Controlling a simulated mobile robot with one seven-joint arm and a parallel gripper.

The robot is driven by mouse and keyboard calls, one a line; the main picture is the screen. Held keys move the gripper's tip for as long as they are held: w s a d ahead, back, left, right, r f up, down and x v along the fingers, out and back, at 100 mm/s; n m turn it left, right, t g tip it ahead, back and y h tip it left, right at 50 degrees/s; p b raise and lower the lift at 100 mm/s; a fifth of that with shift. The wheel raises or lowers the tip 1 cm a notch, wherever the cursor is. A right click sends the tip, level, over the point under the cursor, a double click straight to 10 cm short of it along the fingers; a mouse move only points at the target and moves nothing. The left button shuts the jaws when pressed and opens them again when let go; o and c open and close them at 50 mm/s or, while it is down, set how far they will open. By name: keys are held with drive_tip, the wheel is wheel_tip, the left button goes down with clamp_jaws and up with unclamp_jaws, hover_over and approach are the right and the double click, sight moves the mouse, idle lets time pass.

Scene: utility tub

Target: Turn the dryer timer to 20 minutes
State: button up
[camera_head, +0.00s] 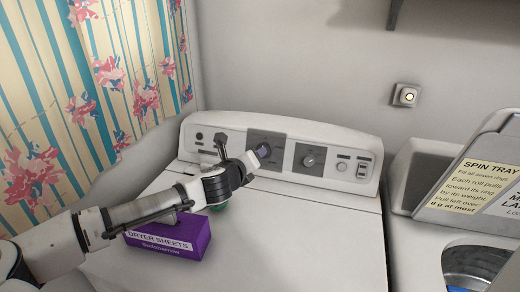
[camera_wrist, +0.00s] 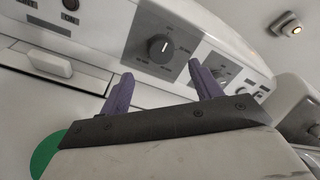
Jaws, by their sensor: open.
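The dryer's control panel (camera_head: 220,135) runs along the back of the white dryer. In the wrist view a black knob (camera_wrist: 160,47) with a white pointer line sits on a dark grey plate; its labels are too small to read. My gripper (camera_head: 264,150) is open and empty in front of the dark plate. Its purple fingers (camera_wrist: 160,85) point toward the panel, with the first knob beyond and between them, apart from it. My gripper hides that knob in the head view.
A purple dryer sheets box (camera_head: 170,238) stands on the dryer top under my arm. A green round thing (camera_wrist: 47,155) lies near it. A washer with a spin tray sign (camera_head: 470,185) stands at right. The dryer top's right side is clear.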

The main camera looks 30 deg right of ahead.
sight(269, 150)
drive_tip(key=p+x, duration=0.2)
drive_tip(key=x, duration=0.7)
drive_tip(key=shift+c, duration=0.4)
drive_tip(key=c, duration=0.9)
